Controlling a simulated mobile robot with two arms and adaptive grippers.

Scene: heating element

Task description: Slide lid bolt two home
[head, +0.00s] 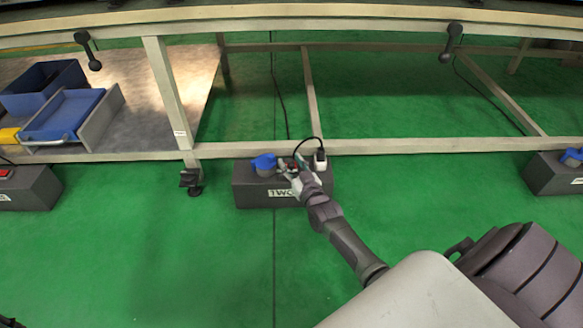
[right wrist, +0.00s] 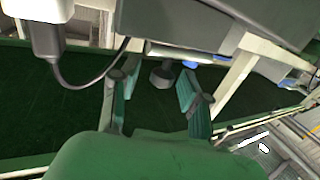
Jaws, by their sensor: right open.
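A dark grey box labelled "TWO" (head: 252,190) sits on the green floor by the lower rail of the frame. My right gripper (head: 290,168) is over the top of this box, between a blue cap (head: 264,162) and a white plug (head: 320,157). In the right wrist view its two green fingers (right wrist: 158,85) are spread apart. A grey knob (right wrist: 163,75), which may be lid bolt two, shows between them with a gap on each side. I cannot tell how far the bolt is slid. The gripper hides part of the box top in the head view.
A black cable (head: 306,142) arches from the plug. The light rail (head: 400,146) runs just behind the box. Another grey box with a blue cap (head: 570,158) stands far right, and one (head: 30,190) far left. The floor in front is clear.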

